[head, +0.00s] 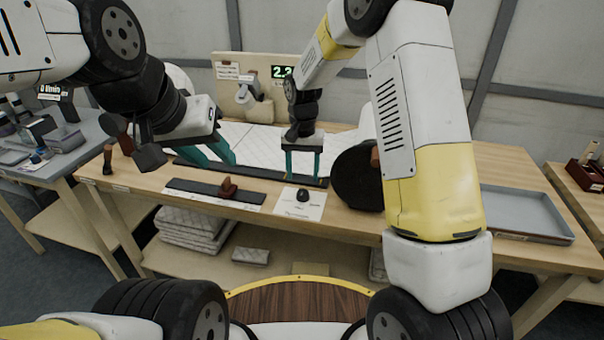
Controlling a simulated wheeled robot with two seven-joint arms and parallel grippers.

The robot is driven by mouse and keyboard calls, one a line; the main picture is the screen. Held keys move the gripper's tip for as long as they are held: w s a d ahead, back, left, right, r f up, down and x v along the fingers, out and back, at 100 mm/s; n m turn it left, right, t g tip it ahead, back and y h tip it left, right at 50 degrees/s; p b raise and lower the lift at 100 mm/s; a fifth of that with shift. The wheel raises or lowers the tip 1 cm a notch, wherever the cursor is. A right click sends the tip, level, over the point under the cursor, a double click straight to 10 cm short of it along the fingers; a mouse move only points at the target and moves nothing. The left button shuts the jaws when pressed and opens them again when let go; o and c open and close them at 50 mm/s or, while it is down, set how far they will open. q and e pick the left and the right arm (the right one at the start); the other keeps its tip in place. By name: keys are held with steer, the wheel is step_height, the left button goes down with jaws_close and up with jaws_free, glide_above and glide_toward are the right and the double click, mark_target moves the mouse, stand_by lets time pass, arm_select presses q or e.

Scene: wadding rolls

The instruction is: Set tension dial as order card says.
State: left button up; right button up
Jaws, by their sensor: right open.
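A dark knob (303,195) sits on a white printed plate (296,210) at the table's front edge; its pointer and scale are too small to read. A display (281,72) on the wooden backboard shows green digits, partly hidden by my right arm; they look like 2.2 or 2.3. Small printed cards (228,70) are on the backboard; which is the order card, and its text, I cannot tell. My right gripper (304,168) is open, fingers pointing down, behind and above the knob. My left gripper (212,162) has its teal fingers apart over the white quilted sheet, left of the knob.
A black bar (190,187) with a brown handle (228,187) lies left of the knob. A dark round roll end (357,178) stands to the right, partly behind my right arm. A grey tray (525,213) is at the table's right. Folded wadding (190,228) lies on the lower shelf.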

mark_target(303, 192)
step_height(303, 192, down, 7)
steer(key=shift+r, duration=0.2)
jaws_close()
stand_by(0.3)
steer(key=shift+n, duration=0.4)
steer(key=n, duration=1.1)
stand_by(0.4)
